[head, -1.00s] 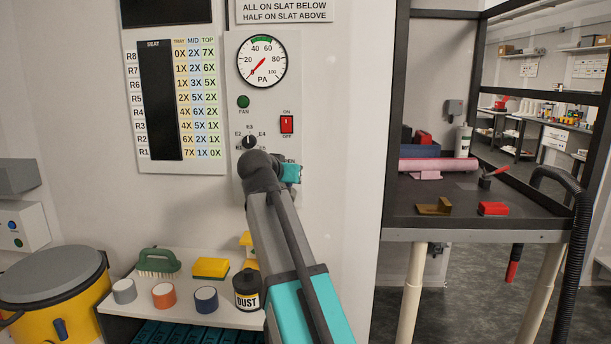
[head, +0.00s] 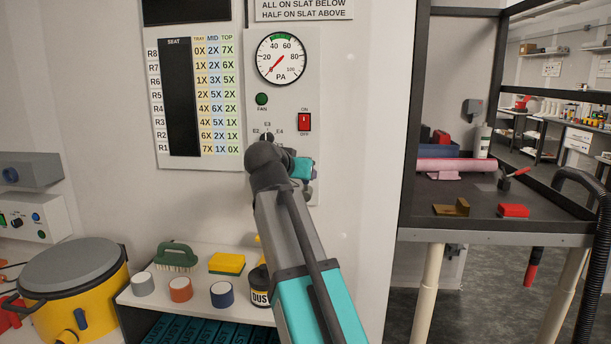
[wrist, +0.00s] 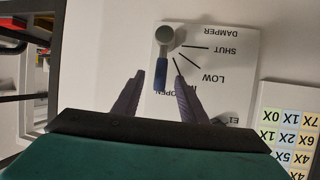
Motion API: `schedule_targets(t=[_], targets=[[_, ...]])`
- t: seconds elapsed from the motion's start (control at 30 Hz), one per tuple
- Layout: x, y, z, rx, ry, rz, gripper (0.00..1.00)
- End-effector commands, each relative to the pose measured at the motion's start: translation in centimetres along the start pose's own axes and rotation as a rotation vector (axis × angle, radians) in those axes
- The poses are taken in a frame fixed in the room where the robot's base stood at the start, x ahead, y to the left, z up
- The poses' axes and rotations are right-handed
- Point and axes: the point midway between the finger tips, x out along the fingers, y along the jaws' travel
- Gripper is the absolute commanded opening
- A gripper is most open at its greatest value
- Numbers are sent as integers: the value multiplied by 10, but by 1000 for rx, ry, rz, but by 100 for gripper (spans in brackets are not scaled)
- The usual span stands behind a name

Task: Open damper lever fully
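In the wrist view, which is upside down, the damper lever (wrist: 161,72) has a grey round hub and a blue handle. It sits on a white damper plate (wrist: 215,62) marked SHUT, LOW and OPEN, with one label partly covered. The handle points down in the picture, over the OPEN label, away from the SHUT and LOW lines. My gripper (wrist: 158,82) is open, with a dark finger on each side of the handle's end in the picture. I see no contact, and depth is unclear.
The wall panel carries a pressure gauge (head: 283,60) with its needle low left, a green fan lamp (head: 262,99) and a red switch (head: 304,122). A dark-framed bench (head: 480,232) is at the right.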

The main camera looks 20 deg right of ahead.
Motion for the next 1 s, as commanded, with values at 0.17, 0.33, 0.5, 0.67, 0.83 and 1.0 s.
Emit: schedule_targets(t=[0.17, 0.33, 0.5, 0.67, 0.83, 1.0], targets=[[-31, 0, 1, 1, 1, -3, 39], [-58, 0, 2, 1, 0, -3, 39], [-78, 0, 2, 1, -1, -2, 39], [-88, 1, 2, 1, -2, 0, 39], [-90, 1, 2, 1, -2, 0, 39], [-90, 1, 2, 1, -3, 0, 39]])
